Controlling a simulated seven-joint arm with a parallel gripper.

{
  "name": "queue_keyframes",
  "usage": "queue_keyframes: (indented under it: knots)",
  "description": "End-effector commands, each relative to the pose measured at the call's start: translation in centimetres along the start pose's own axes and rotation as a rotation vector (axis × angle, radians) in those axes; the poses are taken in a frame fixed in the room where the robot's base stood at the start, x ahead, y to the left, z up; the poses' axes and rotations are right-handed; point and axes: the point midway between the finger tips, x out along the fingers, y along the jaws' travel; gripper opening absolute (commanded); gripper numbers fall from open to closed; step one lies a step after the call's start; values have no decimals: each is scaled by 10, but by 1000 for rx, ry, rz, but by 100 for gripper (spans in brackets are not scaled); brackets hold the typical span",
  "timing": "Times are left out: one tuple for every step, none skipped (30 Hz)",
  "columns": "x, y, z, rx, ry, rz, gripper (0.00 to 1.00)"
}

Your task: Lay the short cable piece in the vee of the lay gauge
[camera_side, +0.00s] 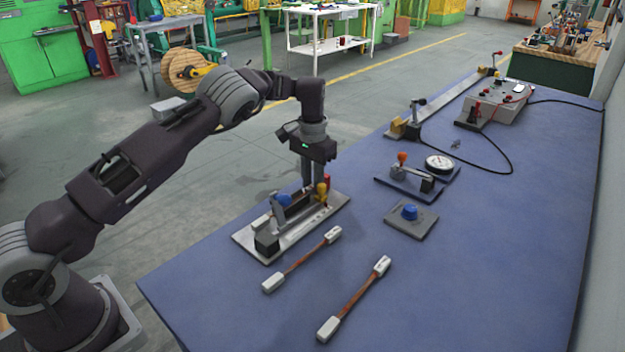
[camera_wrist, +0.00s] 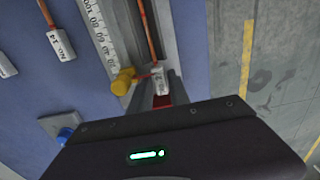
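My gripper (camera_side: 315,188) points down at the gauge's far end, close to that tag. Its fingertips are too hidden to show their opening.
Two other tagged cable pieces lie on the blue table: one near the gauge (camera_side: 303,260), one further right (camera_side: 356,298). The table's front right is clear.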

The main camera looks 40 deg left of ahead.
Motion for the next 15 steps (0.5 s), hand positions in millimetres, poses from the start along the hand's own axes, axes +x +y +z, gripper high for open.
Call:
queue_keyframes:
  knots:
    - [0, 0, 0, 0, 0, 0, 25]
    - [0, 0, 0, 0, 0, 0, 25]
    - [0, 0, 0, 0, 0, 0, 25]
    - [0, 0, 0, 0, 0, 0, 25]
    - [0, 0, 0, 0, 0, 0, 25]
    - [0, 0, 0, 0, 0, 0, 25]
    - [0, 0, 0, 0, 1, 0, 25]
    - [-1, 0, 0, 0, 1, 0, 25]
    - [-2, 0, 0, 0, 1, 0, 25]
    - [-4, 0, 0, 1, 2, 0, 25]
    - [-6, 0, -1, 1, 2, 0, 25]
    - [-12, 0, -1, 1, 3, 1, 25]
    - [-17, 0, -1, 1, 4, 1, 25]
    - [-23, 0, -1, 0, 6, 2, 25]
    - [-32, 0, -1, 1, 6, 1, 25]
